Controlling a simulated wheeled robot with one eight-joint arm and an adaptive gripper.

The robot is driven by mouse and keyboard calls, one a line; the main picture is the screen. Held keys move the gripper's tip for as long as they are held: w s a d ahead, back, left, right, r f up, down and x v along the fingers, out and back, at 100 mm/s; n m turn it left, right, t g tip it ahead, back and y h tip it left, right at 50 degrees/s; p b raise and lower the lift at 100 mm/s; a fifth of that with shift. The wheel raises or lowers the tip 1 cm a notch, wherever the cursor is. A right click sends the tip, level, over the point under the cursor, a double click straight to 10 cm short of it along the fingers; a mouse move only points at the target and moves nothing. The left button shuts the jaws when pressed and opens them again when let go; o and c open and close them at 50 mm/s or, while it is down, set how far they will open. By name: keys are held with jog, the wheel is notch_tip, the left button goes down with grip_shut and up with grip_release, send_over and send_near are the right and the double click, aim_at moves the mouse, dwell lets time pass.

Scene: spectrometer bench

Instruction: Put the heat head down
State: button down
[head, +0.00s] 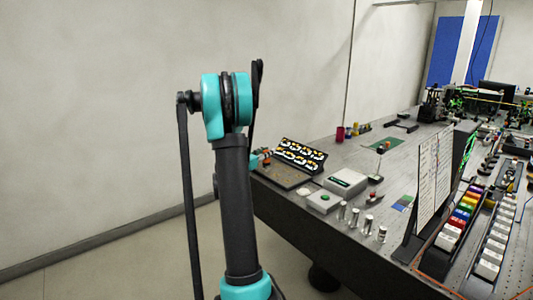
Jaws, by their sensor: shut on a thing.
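My arm rises in the left middle of the head view, its teal and black joint in front of the wall. My gripper does not show; the arm blocks part of the view behind it. I cannot pick out the heat head with certainty.
A black rack with yellow-and-white pieces (300,155) and pale boxes (346,182) stand near the bench's left end. Several clear vials (382,234) stand near the front edge. An upright white panel (434,180) and coloured blocks (460,218) are at right.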

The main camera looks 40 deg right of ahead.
jog(key=shift+f, duration=0.1)
jog(key=c, duration=1.2)
grip_release()
